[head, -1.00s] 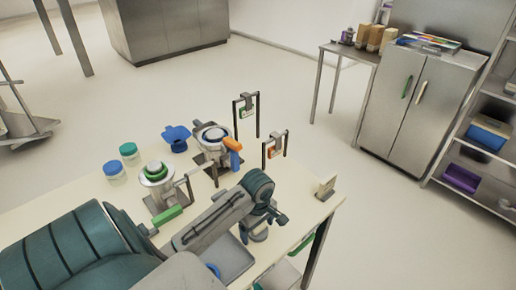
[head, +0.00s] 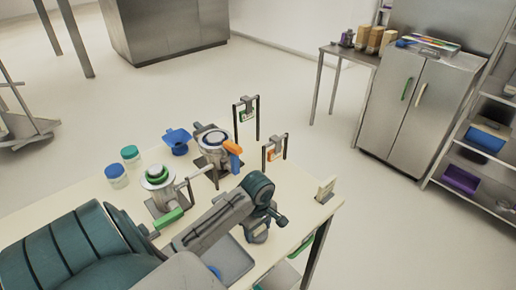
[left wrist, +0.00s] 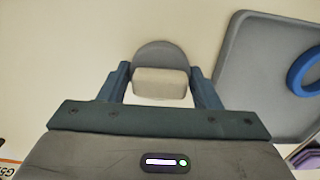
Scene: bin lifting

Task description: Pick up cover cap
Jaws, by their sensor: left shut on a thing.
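The cover cap appears to be the grey round piece with a pale block-shaped grip (left wrist: 160,83) in the left wrist view. My left gripper (left wrist: 159,86) has its two fingers on either side of the pale block and is shut on it. In the head view my left gripper (head: 257,232) points down over the right part of the table, and the cap under it is mostly hidden. Whether the cap touches the table cannot be told. My right gripper is not in view.
A grey tray (left wrist: 255,75) with a blue ring (left wrist: 305,72) lies beside the gripper. Two metal machines (head: 158,180) (head: 212,140), a blue funnel-like part (head: 177,141) and two lidded jars (head: 116,174) (head: 131,155) stand farther left and back. A small pale stand (head: 325,190) is near the right edge.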

